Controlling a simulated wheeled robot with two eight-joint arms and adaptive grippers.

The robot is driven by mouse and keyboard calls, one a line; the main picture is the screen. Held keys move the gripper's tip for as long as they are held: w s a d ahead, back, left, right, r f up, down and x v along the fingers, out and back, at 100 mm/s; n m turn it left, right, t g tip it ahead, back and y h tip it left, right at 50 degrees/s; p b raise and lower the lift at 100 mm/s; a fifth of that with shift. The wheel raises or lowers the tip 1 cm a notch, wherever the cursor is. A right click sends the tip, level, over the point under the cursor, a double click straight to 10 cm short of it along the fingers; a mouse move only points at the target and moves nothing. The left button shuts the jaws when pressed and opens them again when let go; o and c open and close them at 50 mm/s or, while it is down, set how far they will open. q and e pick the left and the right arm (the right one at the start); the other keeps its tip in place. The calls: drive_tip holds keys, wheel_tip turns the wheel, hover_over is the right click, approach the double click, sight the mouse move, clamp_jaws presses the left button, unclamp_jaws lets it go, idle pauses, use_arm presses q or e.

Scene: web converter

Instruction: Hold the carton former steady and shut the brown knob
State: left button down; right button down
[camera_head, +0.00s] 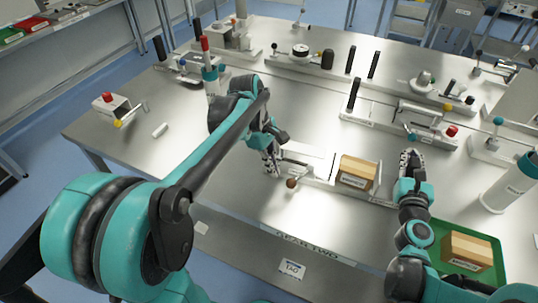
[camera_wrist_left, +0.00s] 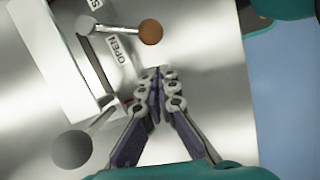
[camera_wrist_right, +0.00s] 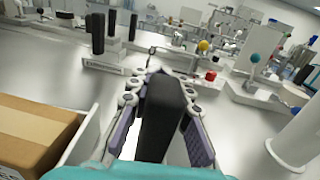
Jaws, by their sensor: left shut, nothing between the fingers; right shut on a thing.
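The carton former (camera_head: 308,156) is a long white fixture with a brown cardboard carton (camera_head: 357,172) at its right end. Its brown knob (camera_head: 291,183) sits on a short metal lever at the left end. In the left wrist view the brown knob (camera_wrist_left: 150,32) lies beside an OPEN label, with another label partly cut off. My left gripper (camera_head: 272,164) is shut and empty, close to the knob but apart from it; its fingertips (camera_wrist_left: 160,74) show below the knob. My right gripper (camera_head: 410,160) is shut on a black upright handle (camera_wrist_right: 165,105), right of the carton (camera_wrist_right: 35,130).
A grey ball knob (camera_wrist_left: 71,150) stands beside my left fingers. A green tray (camera_head: 490,235) with another carton (camera_head: 467,250) lies at the right. Several fixtures with black posts line the back.

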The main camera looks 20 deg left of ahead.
sight(288, 186)
use_arm(q)
drive_tip(key=shift+s+d+f, duration=0.1)
drive_tip(key=shift+d, duration=0.5)
drive_tip(key=shift+s+d+f, duration=0.1)
drive_tip(key=shift+d, duration=0.45)
drive_tip(key=shift+s+d+n, duration=0.35)
drive_tip(key=shift+d+n, duration=0.1)
drive_tip(key=shift+n, duration=0.15)
drive_tip(key=shift+s+d+n+t, duration=0.5)
drive_tip(key=shift+d+n, duration=0.3)
drive_tip(key=shift+n, duration=0.3)
drive_tip(key=d+n, duration=0.1)
drive_tip(key=s+d+n+t, duration=0.1)
drive_tip(key=d+n, duration=0.1)
drive_tip(key=shift+n, duration=0.3)
drive_tip(key=shift+d+n+t+y, duration=0.3)
drive_tip(key=shift+d+n+y, duration=0.1)
drive_tip(key=shift+d+n, duration=0.7)
drive_tip(key=shift+w+d, duration=0.2)
drive_tip(key=shift+d, duration=0.95)
